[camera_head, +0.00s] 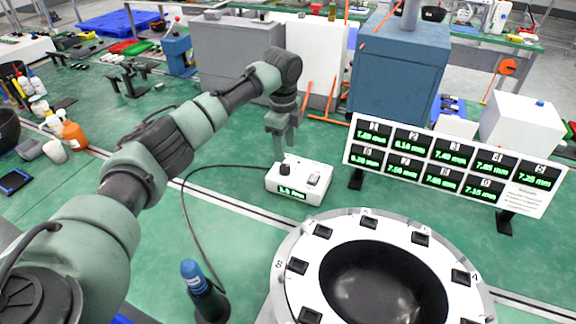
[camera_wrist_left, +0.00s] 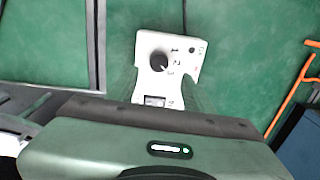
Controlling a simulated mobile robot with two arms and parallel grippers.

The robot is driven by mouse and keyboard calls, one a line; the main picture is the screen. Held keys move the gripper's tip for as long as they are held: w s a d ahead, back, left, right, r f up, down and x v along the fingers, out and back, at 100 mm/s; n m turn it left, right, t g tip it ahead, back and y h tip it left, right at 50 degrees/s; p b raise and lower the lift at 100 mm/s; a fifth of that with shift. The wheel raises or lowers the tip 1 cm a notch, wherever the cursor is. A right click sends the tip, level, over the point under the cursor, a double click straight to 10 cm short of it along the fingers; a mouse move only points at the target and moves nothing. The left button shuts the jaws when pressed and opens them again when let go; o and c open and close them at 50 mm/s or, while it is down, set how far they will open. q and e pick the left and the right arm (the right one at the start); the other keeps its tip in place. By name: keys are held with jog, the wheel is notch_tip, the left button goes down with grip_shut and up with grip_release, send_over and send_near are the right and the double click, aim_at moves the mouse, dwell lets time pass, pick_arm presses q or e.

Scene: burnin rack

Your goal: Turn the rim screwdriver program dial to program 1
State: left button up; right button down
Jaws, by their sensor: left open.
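The screwdriver controller is a small white box (camera_head: 312,186) on the green table, with a black round dial (camera_head: 286,169) on top and a green-lit display on its front. In the left wrist view the dial (camera_wrist_left: 159,61) has printed 1, 2, 3 to its right. A pale mark on the dial seems to point toward the 3, but it is small. My left gripper (camera_head: 283,150) is open and points down just above the dial, apart from it. The blue-handled screwdriver (camera_head: 192,274) stands in a black holder, cabled to the box. My right gripper is not in view.
A white round ring (camera_head: 300,249) with numbered black slots stands in front of the box. A tilted board of green readouts (camera_head: 350,156) is to the right. A blue cabinet (camera_head: 398,75) and grey box (camera_head: 232,60) stand behind. Table left of the box is clear except for the cable.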

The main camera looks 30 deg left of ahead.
aim_at(285, 167)
pick_arm(q)
notch_tip(285, 167, down, 7)
jog(key=shift+w+r+p, duration=0.1)
jog(key=shift+p, duration=0.4)
grip_shut()
